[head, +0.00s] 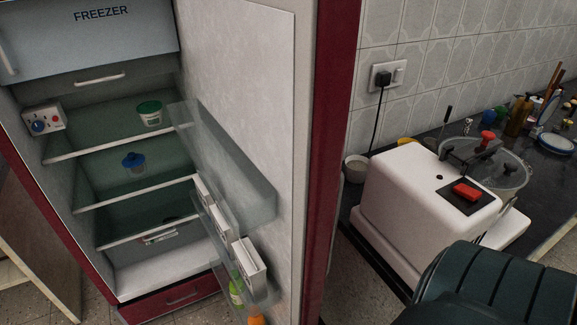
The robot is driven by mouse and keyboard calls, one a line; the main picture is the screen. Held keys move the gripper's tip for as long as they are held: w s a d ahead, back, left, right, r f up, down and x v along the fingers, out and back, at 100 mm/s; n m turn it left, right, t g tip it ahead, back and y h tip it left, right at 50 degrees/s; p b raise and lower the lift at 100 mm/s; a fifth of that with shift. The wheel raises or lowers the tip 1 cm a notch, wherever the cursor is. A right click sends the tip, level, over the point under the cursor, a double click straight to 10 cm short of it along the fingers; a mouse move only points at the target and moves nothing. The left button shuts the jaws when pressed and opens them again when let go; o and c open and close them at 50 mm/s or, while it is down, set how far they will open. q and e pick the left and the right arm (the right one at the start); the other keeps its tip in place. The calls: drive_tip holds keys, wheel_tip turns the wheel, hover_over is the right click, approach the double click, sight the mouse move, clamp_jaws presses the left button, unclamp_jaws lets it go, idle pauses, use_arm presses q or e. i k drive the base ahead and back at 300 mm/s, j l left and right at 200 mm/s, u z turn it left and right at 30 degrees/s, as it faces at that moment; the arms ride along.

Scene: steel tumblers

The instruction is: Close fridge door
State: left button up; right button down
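The red fridge (165,300) stands at the left with its inside in view. Its door (238,75) is wide open, swung out to the right of the cabinet. The door's pale inner panel faces left, and its red edge runs down the middle of the view. Clear door racks (225,165) hold white cartons (248,262), a green bottle (236,291) and an orange-topped bottle (255,318). The door's outer face and handle are hidden.
Inside are a green-lidded tub (149,114) and a blue-lidded container (133,163) on glass shelves. Right of the door, a dark counter (545,180) holds a white appliance (415,195), a glass-lidded pot (508,172) and several bottles. A tiled wall (450,60) stands behind.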

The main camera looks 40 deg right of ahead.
sight(272, 81)
drive_tip(key=k+l, duration=0.25)
drive_tip(key=l, duration=0.15)
drive_tip(key=k+l, duration=0.2)
drive_tip(key=l, duration=0.25)
drive_tip(key=k+l, duration=0.25)
drive_tip(key=l, duration=0.15)
drive_tip(key=k+l, duration=0.2)
drive_tip(key=l, duration=0.2)
drive_tip(key=k+l, duration=0.25)
drive_tip(key=l, duration=0.2)
drive_tip(key=z, duration=0.45)
